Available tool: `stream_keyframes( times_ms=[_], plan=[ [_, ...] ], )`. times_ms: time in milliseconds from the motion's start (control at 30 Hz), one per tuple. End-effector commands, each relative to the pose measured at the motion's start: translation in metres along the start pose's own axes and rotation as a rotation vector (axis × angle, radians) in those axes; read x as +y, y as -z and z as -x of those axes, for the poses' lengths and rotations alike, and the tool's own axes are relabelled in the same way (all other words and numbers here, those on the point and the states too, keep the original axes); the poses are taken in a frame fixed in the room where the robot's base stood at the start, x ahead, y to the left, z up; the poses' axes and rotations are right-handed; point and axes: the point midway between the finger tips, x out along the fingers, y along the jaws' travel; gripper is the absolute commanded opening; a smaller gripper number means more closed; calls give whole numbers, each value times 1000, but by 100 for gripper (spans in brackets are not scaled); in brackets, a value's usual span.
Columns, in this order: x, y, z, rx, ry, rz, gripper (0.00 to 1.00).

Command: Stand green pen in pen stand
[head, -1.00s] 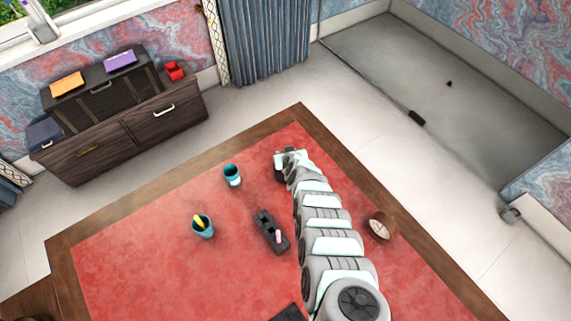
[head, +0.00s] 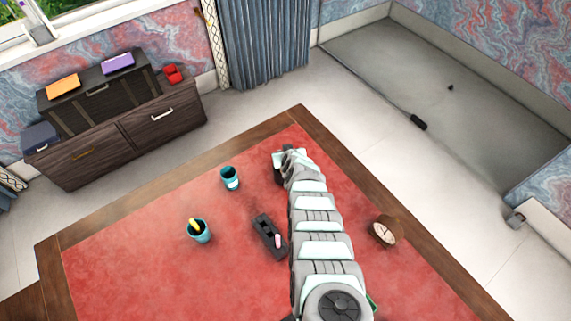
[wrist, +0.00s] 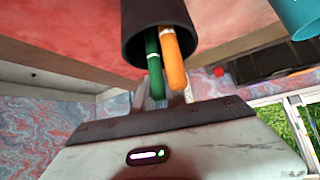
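The green pen (wrist: 154,75) leans in a dark cup (wrist: 133,22) beside an orange pen (wrist: 173,60) in the wrist view, which looks upside down. Both pens stick out of its mouth towards my gripper (wrist: 166,92). My gripper's grey fingers look spread, one on each side, partly hidden behind the pen ends; contact is unclear. In the head view my gripper (head: 287,160) is over the far part of the red desk, and the dark cup (head: 279,178) shows only partly there. A dark slotted block (head: 264,228) holding a pink item lies nearer.
A teal cup (head: 230,182) stands left of my gripper, and another teal cup (head: 200,236) with a yellow item stands nearer. A round clock (head: 383,231) is right of my arm. The red desk (head: 130,270) is bare at the left.

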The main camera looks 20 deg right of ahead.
Motion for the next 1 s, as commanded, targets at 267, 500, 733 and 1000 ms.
stream_keyframes(
  times_ms=[267,500,733,1000],
  plan=[
    [0,0,0,0,0,0,0],
    [0,0,0,0,0,0,0],
    [0,1,1,0,0,0,0],
    [1,18,16,2,-1,-1,0]
  ],
)
